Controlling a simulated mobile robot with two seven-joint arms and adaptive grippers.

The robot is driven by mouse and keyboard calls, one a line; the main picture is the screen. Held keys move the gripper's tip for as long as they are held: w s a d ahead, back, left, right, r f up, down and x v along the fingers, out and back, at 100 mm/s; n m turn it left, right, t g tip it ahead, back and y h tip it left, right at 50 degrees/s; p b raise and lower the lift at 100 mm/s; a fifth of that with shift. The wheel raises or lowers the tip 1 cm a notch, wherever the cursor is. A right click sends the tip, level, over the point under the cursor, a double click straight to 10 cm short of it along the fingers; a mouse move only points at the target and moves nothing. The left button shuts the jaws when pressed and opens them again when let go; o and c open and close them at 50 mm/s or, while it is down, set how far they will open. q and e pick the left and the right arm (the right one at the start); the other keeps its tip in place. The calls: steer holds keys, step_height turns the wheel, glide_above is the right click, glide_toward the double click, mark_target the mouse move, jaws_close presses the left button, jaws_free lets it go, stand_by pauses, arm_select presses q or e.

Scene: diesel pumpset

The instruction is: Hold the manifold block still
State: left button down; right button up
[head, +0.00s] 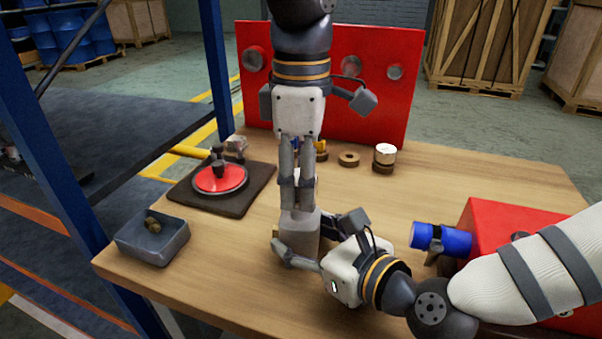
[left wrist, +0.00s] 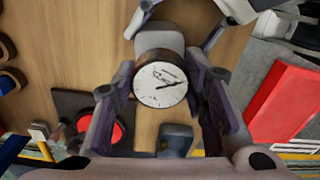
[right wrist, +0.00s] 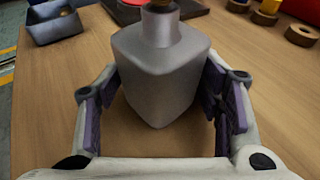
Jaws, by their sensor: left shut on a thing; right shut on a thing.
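The grey manifold block (head: 299,228) stands on the wooden table; it fills the middle of the right wrist view (right wrist: 160,75), with a round neck on top. My right gripper (head: 313,238) is shut on the block, low down, one finger on each side. My left gripper (head: 299,182) points straight down above the block and is shut on a round pressure gauge. In the left wrist view the gauge's white dial with a black needle (left wrist: 160,84) faces the camera between the fingers, with the block (left wrist: 160,38) behind it. The joint between gauge and block is mostly hidden.
A blue-grey tray (head: 152,238) with small brass-coloured pieces sits at the front left. Behind it, a red disc (head: 220,178) lies on a dark mat. A red panel (head: 335,75) stands at the back, with rings before it. A red machine with a blue cylinder (head: 440,238) stands right.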

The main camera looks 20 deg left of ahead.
arm_select(q)
steer(key=shift+f, duration=0.6)
steer(key=m, duration=0.5)
steer(key=shift+m, duration=0.4)
steer(key=m, duration=1.4)
steer(key=shift+m, duration=0.3)
steer(key=m, duration=0.3)
steer(key=shift+m, duration=0.3)
